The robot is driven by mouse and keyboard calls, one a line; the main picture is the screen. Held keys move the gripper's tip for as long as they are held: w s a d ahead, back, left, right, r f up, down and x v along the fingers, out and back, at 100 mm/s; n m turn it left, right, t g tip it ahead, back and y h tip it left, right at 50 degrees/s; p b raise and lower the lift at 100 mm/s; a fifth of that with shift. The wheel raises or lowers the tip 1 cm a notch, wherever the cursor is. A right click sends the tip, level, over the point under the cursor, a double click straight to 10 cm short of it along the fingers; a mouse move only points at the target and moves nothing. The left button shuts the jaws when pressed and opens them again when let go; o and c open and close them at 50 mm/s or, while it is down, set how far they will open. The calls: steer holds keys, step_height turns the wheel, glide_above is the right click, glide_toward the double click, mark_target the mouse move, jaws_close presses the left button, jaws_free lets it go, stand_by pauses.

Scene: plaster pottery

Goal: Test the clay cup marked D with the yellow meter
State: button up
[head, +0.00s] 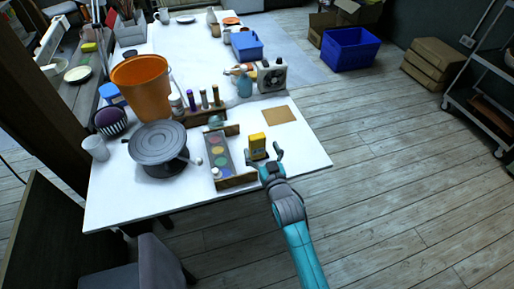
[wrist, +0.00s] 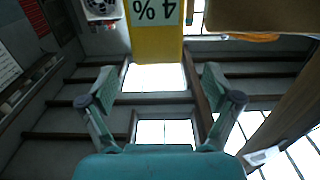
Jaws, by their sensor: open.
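The yellow meter (head: 257,142) stands upright near the front right of the white table. My gripper (head: 264,160) is open and empty, with its fingers just in front of the meter, one to each side. In the wrist view the meter (wrist: 157,42) shows upside down at the top, beyond the open fingertips of my gripper (wrist: 160,78); its display reads "4 %". I cannot make out a clay cup marked D; a pale cup (head: 96,148) stands at the table's left, with no readable mark.
A paint palette box (head: 236,182) is close left of my gripper, and a banding wheel (head: 157,141) stands further left. The table's right front corner is clear.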

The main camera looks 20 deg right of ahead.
mark_target(259, 141)
steer(key=shift+w+d, duration=0.15)
steer(key=shift+w, duration=2.75)
steer(key=shift+r, duration=0.1)
jaws_close()
